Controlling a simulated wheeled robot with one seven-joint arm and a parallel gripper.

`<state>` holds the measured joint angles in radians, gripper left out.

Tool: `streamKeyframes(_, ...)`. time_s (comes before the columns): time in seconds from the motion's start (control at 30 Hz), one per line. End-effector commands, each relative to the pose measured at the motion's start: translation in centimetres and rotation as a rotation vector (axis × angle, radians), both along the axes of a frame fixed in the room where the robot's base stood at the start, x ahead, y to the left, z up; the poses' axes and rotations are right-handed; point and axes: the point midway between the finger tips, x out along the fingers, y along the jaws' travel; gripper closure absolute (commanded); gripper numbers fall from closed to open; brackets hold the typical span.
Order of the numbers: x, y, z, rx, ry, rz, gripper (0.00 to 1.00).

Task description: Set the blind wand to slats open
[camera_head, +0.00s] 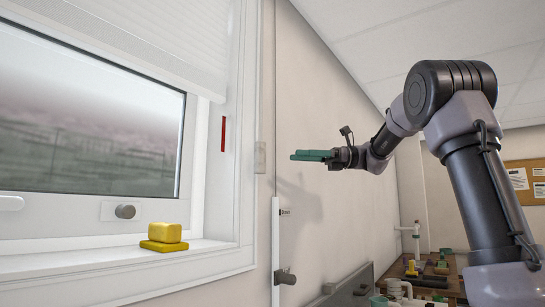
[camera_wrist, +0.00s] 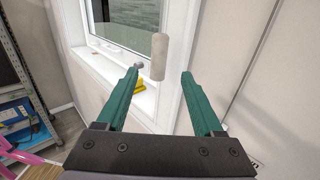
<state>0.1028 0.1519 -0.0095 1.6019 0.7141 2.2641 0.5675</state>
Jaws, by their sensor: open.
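A pale grey, upright cylindrical grip (camera_head: 260,157) hangs beside the right side of the window frame. It looks like the end of the blind wand; in the wrist view the same grip (camera_wrist: 159,57) shows between and beyond my fingertips. My gripper (camera_head: 295,155) has green fingers pointing left at about the grip's height, to its right and apart from it. In the wrist view my gripper (camera_wrist: 160,74) is open and nothing is between its jaws. The white blind (camera_head: 165,35) covers the top of the window; I cannot tell its slat angle.
A yellow block stack (camera_head: 161,236) sits on the sill (camera_head: 210,245). A red strip (camera_head: 223,134) marks the frame. A white wall track (camera_head: 276,240) with a grey knob (camera_head: 286,276) stands below my gripper. A cluttered bench (camera_head: 425,277) is at the back right.

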Motion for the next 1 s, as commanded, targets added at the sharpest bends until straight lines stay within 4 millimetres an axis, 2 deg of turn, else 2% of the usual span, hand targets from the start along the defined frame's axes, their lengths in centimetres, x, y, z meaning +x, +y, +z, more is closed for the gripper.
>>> streamKeyframes(0.17,-0.4,2.3,0.1,0.0,0.0,0.006,0.31)
streamKeyframes(0.4,-1.0,7.0,0.0,-0.001,-0.001,0.006,0.31)
streamKeyframes(0.53,-1.2,8.9,0.0,-0.001,-0.001,0.004,0.31)
streamKeyframes(0.73,-1.4,10.3,0.0,-0.002,-0.001,0.001,0.31)
streamKeyframes(1.0,-1.4,10.5,0.0,-0.003,-0.001,0.001,0.31)
